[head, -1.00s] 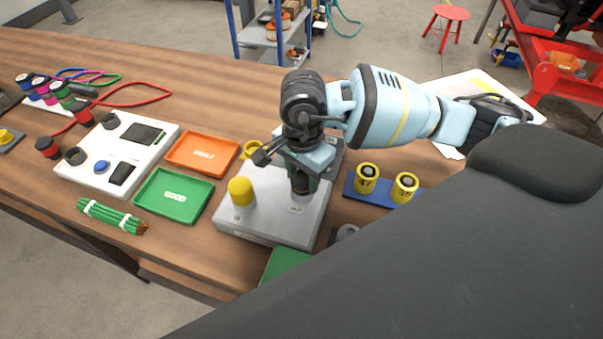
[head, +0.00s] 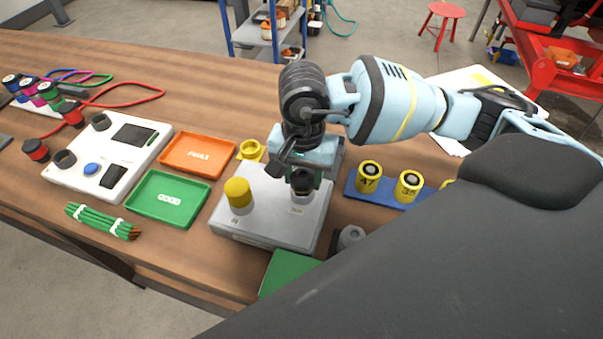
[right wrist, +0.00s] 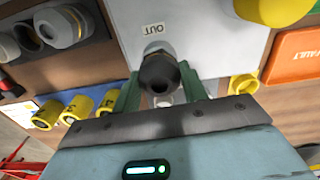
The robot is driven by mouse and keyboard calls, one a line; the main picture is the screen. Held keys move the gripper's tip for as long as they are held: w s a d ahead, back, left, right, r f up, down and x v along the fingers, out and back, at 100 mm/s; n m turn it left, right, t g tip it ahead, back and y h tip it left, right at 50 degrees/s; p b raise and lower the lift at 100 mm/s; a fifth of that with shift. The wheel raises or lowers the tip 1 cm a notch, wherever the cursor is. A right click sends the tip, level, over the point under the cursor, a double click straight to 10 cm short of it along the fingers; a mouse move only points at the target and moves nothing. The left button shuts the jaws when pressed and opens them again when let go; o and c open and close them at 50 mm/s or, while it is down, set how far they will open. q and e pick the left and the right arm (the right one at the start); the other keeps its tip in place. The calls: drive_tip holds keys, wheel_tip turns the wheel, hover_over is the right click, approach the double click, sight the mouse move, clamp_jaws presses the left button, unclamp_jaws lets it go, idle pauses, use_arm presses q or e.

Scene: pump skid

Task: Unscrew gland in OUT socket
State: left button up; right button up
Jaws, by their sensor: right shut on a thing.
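A grey pump block (head: 265,222) sits on the bench in the head view. Its OUT label (right wrist: 153,30) shows in the right wrist view, beside a grey socket with a black gland (right wrist: 159,72) in it. My right gripper (head: 303,180) is over this socket from above, its green fingers shut on the black gland. In the right wrist view the fingers of the right gripper (right wrist: 159,84) lie on both sides of the gland. How far the gland sits out of the socket I cannot tell. My left gripper is not in view.
A yellow cap (head: 238,191) stands on the block's other socket. Left lie a green GOOD tray (head: 167,200) and an orange FAULT tray (head: 198,156). A yellow ring (head: 250,149) lies behind the block. Yellow numbered cylinders (head: 409,187) stand on a blue strip at the right.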

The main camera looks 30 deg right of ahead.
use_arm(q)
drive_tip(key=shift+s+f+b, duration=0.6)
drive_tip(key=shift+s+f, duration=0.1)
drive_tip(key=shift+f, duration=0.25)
use_arm(e)
drive_tip(key=shift+n, duration=1.3)
drive_tip(key=o, duration=1)
drive_tip(key=shift+o, duration=0.2)
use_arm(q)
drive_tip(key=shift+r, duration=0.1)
